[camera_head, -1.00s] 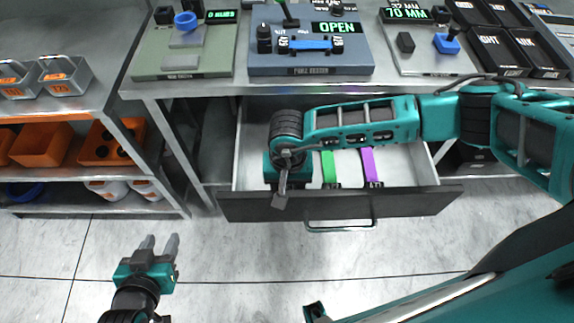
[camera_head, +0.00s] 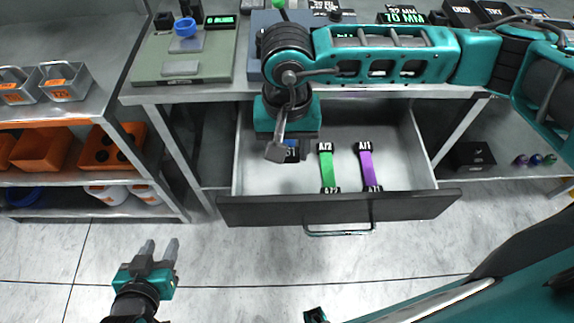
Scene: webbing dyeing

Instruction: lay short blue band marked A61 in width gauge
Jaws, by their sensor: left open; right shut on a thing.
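The rest of the band is hidden. The width gauge on the bench is mostly covered by my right arm; its display (camera_head: 403,17) reads 70 MM. My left gripper (camera_head: 157,248) is open and empty over the floor, in front of the shelf.
In the drawer (camera_head: 400,207) lie a green band (camera_head: 328,168) and a purple band (camera_head: 367,167). A green-grey device (camera_head: 215,68) and a partly hidden blue-grey device (camera_head: 249,70) stand on the bench. A shelf (camera_head: 85,110) with orange bins is on the left.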

